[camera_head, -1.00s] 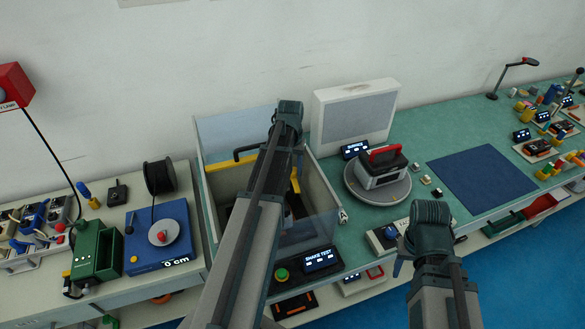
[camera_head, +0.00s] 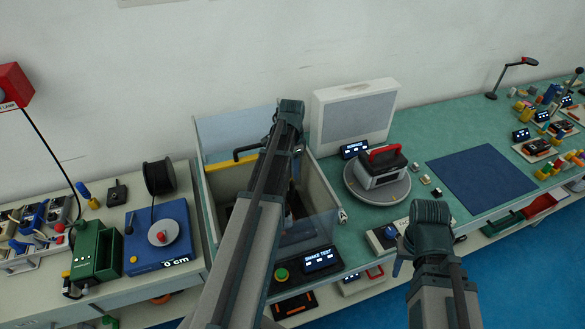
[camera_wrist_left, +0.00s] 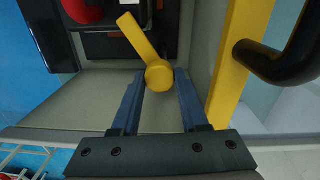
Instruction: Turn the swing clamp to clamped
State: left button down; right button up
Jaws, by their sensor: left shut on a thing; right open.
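The yellow swing clamp (camera_wrist_left: 138,38) shows in the left wrist view, with a round end (camera_wrist_left: 159,76) and an arm slanting up and left toward a black device (camera_wrist_left: 100,45). My left gripper (camera_wrist_left: 158,88) is shut on the round end, one blue finger on each side. In the head view my left arm reaches over the open-topped test box (camera_head: 328,190) and hides the clamp and most of the box's inside. My right gripper (camera_head: 397,267) is partly visible below its arm, in front of the bench edge, empty and apart from the clamp.
A yellow bar (camera_wrist_left: 240,50) with a black handle (camera_wrist_left: 280,62) is close beside the left gripper. A SHAKE TEST panel (camera_head: 320,259) stands in front of the box. A round turntable (camera_head: 378,190) with a red-handled device is to the right.

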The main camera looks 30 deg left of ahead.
pick_arm(q)
jog(key=shift+m, duration=1.2)
jog(key=shift+c, duration=2.1)
grip_release()
